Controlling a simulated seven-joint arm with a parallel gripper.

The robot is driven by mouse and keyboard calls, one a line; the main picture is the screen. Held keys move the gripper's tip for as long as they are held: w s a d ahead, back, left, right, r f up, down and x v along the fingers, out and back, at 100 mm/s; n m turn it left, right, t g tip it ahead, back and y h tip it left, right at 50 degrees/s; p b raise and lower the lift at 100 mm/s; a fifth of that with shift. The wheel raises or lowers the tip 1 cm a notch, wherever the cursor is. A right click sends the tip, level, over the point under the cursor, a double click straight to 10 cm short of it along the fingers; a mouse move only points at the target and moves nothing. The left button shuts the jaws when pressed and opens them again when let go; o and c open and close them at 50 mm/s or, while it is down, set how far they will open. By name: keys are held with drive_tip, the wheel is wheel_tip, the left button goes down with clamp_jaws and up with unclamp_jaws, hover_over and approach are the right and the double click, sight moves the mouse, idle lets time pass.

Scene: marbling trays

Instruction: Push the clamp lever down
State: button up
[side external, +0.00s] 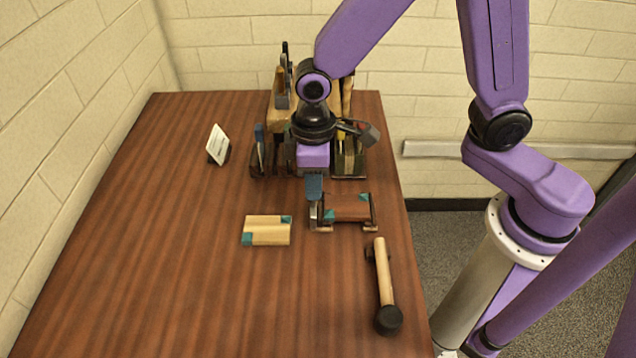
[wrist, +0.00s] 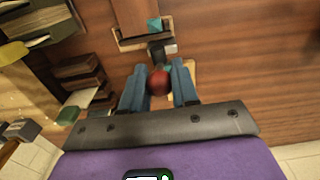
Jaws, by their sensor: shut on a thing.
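The clamp (side external: 374,212) stands near the right part of the table, with a reddish-brown block (side external: 350,207) with teal corners between its dark ends. It also shows at the top of the wrist view (wrist: 146,41). The lever's round red knob (wrist: 159,83) sits between the blue fingers of my gripper (wrist: 158,88), which are shut on it. In the side external view my gripper (side external: 315,208) points down at the clamp's left end. The fingers hide the knob there, and the lever's exact angle cannot be told.
A light wooden block (side external: 267,231) with teal corners lies left of the clamp. A wooden-handled tool with a black round end (side external: 388,318) lies to the front right. A tool rack (side external: 285,120) and a white card (side external: 217,144) stand behind. The front left table is clear.

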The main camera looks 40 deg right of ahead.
drive_tip(key=shift+s+d+f, duration=0.1)
drive_tip(key=shift+s+d, duration=0.5)
drive_tip(key=shift+s+d+f, duration=0.2)
drive_tip(key=shift+s+d, duration=0.2)
drive_tip(key=shift+s, duration=0.05)
drive_tip(key=shift+d, duration=0.1)
drive_tip(key=shift+s+d+f, duration=0.1)
drive_tip(key=shift+s, duration=0.05)
drive_tip(key=shift+s+d+f, duration=0.15)
drive_tip(key=shift+s+d, duration=0.05)
